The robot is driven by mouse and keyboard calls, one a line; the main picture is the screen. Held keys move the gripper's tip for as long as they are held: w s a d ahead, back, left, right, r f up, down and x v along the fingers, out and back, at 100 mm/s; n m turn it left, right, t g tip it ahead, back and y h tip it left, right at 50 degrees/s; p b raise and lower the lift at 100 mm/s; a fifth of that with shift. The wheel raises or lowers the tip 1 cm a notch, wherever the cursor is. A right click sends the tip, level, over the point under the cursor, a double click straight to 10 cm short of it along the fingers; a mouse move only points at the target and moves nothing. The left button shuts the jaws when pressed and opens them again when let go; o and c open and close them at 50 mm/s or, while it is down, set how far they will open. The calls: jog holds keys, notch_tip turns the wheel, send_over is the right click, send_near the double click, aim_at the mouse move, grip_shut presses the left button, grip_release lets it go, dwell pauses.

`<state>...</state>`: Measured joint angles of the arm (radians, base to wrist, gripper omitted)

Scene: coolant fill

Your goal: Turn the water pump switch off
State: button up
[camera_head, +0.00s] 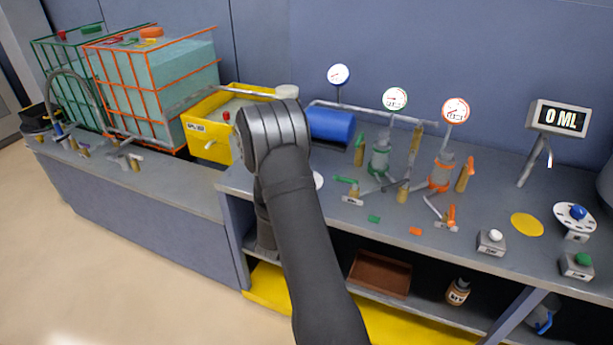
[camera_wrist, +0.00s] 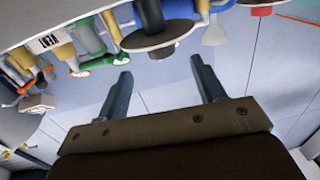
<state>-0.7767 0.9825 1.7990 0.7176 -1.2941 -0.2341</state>
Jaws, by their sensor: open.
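Control boxes stand at the bench's right end: one with a white button (camera_head: 494,238), one with a green button (camera_head: 582,260), and a blue knob (camera_head: 578,212) on a round white dial. No label reads clearly, so I cannot tell which control is the water pump switch. My gripper (camera_wrist: 160,88) is open in the wrist view, its two fingers apart with nothing between them. In the head view my own arm hides the gripper. The wrist view is tilted, with a dark disc (camera_wrist: 158,38) and pipe fittings beyond the fingers along the top.
A yellow bin (camera_head: 205,128) and caged tanks (camera_head: 155,85) stand at the left. Gauges, a blue cylinder (camera_head: 330,125), valves and pipes fill the bench's middle. A display (camera_head: 558,118) reads 0 ML. A yellow disc (camera_head: 527,224) lies near the control boxes.

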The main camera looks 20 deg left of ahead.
jog(key=w, duration=0.9)
jog(key=shift+w+a, duration=0.25)
jog(key=shift+a, duration=0.15)
jog(key=c, duration=1)
jog(key=shift+n+y, duration=0.7)
jog(key=shift+y, duration=0.2)
jog(key=shift+n+g+y, duration=1)
jog(key=shift+n+y, duration=0.5)
jog(key=shift+y, duration=0.9)
jog(key=o, duration=1)
jog(key=shift+s, duration=0.1)
